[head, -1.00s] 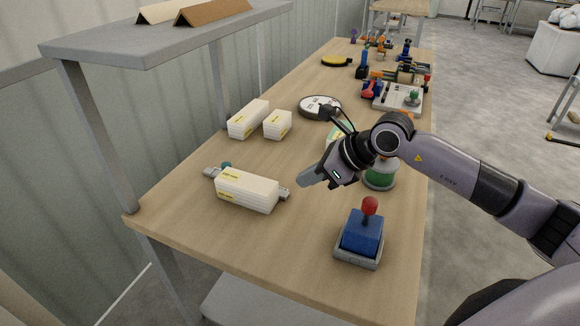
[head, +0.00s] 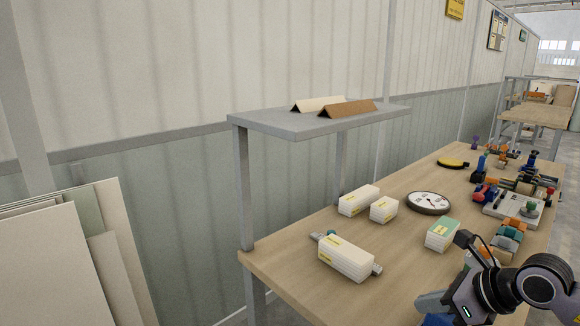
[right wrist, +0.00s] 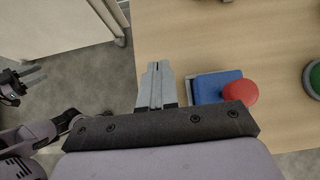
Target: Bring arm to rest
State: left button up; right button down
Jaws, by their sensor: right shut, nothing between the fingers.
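My right gripper (head: 432,303) is at the bottom right of the head view, over the near part of the wooden workbench (head: 300,268). In the right wrist view its two grey fingers (right wrist: 157,72) lie together, shut and empty. They are beside a blue block with a red ball knob (right wrist: 240,92), and I see no contact. In the head view only a bit of blue shows under the gripper. At the left edge of the right wrist view, what looks like my left gripper (right wrist: 30,75) shows small and dark; its opening is unclear.
White boxes (head: 345,258) with yellow labels, a round dial (head: 428,202) and a green-topped box (head: 442,234) stand on the bench. A grey shelf (head: 290,122) rises over its left side. Several coloured devices crowd the far end. Panels (head: 50,265) lean at far left.

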jog(key=s+a+r+m+t+y, duration=0.1)
jog(key=s+a+r+y, duration=0.15)
jog(key=a, duration=0.25)
jog(key=s+a+r+m+t+y, duration=0.1)
jog(key=a+r+y, duration=0.1)
jog(key=a+y, duration=0.3)
notch_tip(320, 180, up, 6)
jog(key=s+m+t, duration=0.1)
jog(key=m+t, duration=0.7)
jog(key=m, duration=0.4)
jog(key=s+d+f+m+g+h, duration=0.1)
jog(key=s+d+f+m+h, duration=0.2)
jog(key=d+f+m+h, duration=0.65)
jog(key=s+d+f+m+g+h, duration=0.1)
jog(key=s+f+m+h, duration=0.15)
jog(key=m+h, duration=0.75)
jog(key=s+a+f+m+g+y, duration=0.1)
jog(key=s+f+m+g+y, duration=0.3)
jog(key=s+f, duration=0.4)
jog(key=s+a+f+m+g+y, duration=0.1)
jog(key=s+f+m+g+y, duration=0.1)
jog(key=s+f+m+g, duration=0.6)
jog(key=w+a+f+n+t+y, duration=0.2)
jog(key=w+a+f+n+t, duration=0.1)
jog(key=f+t, duration=0.4)
jog(key=shift+w+a+t, duration=0.25)
jog(key=shift+w+t, duration=0.1)
jog(key=shift+t, duration=0.05)
jog(key=shift+n, duration=0.25)
jog(key=shift+d, duration=0.1)
